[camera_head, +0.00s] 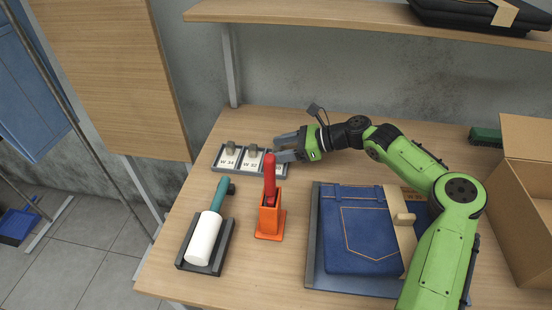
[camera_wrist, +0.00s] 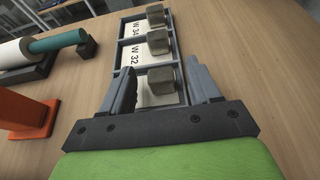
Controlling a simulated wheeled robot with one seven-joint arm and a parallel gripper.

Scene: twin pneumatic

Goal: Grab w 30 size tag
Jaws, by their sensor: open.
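A grey tray (camera_head: 241,173) holds three white size tags in a row, each with a greyish block on it. In the head view the left tag reads W 34 (camera_head: 228,160) and the middle one W 32 (camera_head: 250,162). The third tag (camera_wrist: 155,97) is at the right end; its label is hidden by my gripper. My gripper (camera_head: 276,148) is open over that end. In the wrist view the third tag's block (camera_wrist: 162,80) sits between my two open fingers; I cannot tell whether they touch it.
An orange holder (camera_head: 269,218) with a red-handled tool stands just in front of the tray. A white roller with teal handle (camera_head: 204,238) lies in a dark cradle to its left. Folded jeans (camera_head: 358,238) lie on a board at right, near a cardboard box (camera_head: 518,190). A shelf (camera_head: 350,17) hangs above.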

